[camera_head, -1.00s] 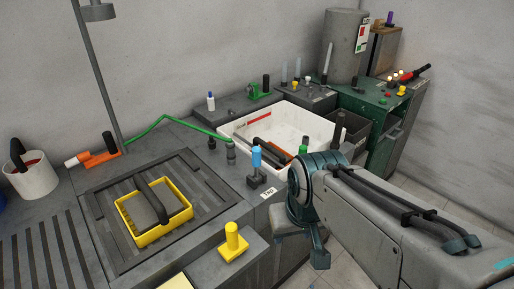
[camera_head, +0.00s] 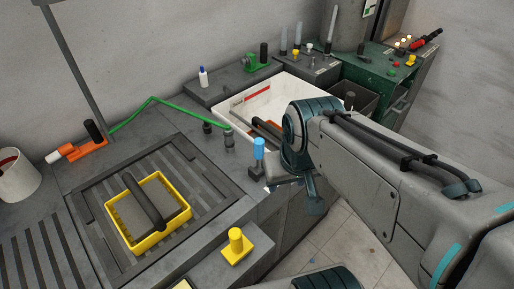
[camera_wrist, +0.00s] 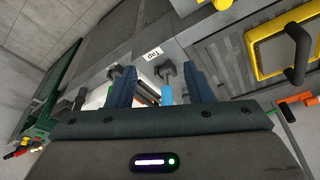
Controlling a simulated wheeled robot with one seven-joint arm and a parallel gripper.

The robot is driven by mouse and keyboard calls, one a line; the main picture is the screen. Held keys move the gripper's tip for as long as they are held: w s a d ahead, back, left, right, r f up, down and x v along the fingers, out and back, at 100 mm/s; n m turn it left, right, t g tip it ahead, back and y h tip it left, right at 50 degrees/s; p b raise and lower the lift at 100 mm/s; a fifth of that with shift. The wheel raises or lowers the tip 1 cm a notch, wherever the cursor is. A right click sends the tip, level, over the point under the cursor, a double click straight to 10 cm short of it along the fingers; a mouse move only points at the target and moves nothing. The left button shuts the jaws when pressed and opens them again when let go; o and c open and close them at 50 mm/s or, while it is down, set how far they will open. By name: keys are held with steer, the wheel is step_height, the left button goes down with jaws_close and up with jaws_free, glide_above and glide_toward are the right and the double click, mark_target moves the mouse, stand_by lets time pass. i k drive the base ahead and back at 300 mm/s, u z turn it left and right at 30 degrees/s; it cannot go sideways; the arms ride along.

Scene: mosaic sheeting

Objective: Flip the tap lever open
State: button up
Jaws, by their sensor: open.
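The tap lever is a blue upright handle (camera_head: 259,149) on a dark base beside the white basin. In the wrist view the blue lever (camera_wrist: 167,93) shows between the two dark blue fingers, nearer the right one, with a white "Tap" label (camera_wrist: 153,53) beyond it. My gripper (camera_wrist: 160,72) is open, its fingers apart on either side of the lever in the picture. I cannot tell whether either finger touches it. In the head view my gripper sits just right of the lever, its fingers mostly hidden by my arm.
A white basin (camera_head: 228,112) with items in it lies behind the lever. Grey fittings (camera_head: 229,142) and a green pipe (camera_head: 152,98) stand to its left. A yellow tray (camera_head: 114,229) sits on the slatted bench, and a yellow knob (camera_head: 235,240) stands in front.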

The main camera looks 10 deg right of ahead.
mark_target(259, 142)
steer(key=k, duration=1.3)
steer(key=z, duration=0.8)
steer(key=i, duration=1.65)
steer(key=u, duration=0.9)
steer(key=i, duration=0.35)
steer(key=u, duration=0.35)
